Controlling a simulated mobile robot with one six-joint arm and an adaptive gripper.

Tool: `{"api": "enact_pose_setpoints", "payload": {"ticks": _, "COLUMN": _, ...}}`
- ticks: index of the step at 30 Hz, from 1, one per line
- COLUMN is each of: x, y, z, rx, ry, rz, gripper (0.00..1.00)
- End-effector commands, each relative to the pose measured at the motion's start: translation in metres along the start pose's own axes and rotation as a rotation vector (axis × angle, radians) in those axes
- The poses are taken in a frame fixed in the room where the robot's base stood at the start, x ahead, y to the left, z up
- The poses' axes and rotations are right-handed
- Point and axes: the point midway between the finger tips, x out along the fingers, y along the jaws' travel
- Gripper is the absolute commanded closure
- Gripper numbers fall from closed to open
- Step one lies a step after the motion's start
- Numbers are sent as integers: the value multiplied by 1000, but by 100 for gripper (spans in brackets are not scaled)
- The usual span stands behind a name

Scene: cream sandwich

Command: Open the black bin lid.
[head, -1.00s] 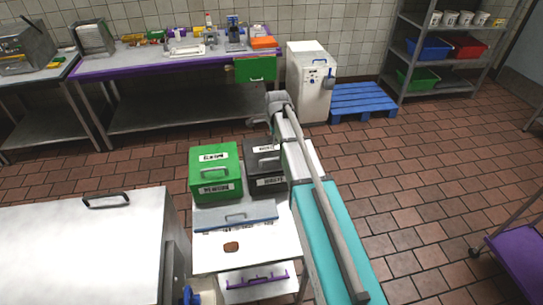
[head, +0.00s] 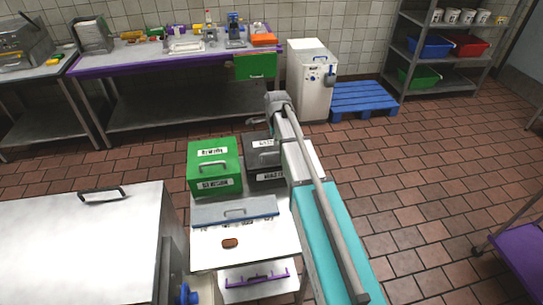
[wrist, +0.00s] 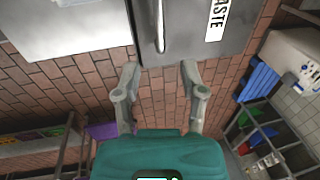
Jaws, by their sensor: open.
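The black bin (head: 262,178) stands right of the green bin (head: 214,165) in the head view. Its lid looks shut, and my arm covers its right part. In the wrist view the dark grey lid (wrist: 192,45) fills the top middle, with a "WASTE" label and a bar handle (wrist: 158,28). My gripper (wrist: 160,68) is open, its two fingers spread either side of the handle's line. The fingertips are close to the lid's near edge in the picture, with nothing between them. I cannot tell whether they touch the lid. The head view does not show the fingers clearly.
The bins stand on a white cart (head: 215,257) with a blue-grey lid (head: 215,212) and a brown patty (head: 230,243). A white chest (head: 80,245) stands at left. A white machine (head: 308,90) and blue pallet (head: 363,98) stand behind. Open floor lies to the right.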

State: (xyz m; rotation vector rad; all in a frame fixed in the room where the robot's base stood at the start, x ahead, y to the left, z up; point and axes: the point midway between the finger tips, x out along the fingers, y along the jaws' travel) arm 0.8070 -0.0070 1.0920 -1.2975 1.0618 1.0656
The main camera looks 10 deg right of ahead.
Motion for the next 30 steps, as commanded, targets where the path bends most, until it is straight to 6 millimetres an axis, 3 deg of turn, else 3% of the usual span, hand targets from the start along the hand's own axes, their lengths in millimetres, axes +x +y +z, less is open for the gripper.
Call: {"api": "enact_pose_setpoints", "payload": {"ticks": 30, "x": 83, "y": 0, "z": 0, "rx": 0, "ry": 0, "rz": 0, "gripper": 47}}
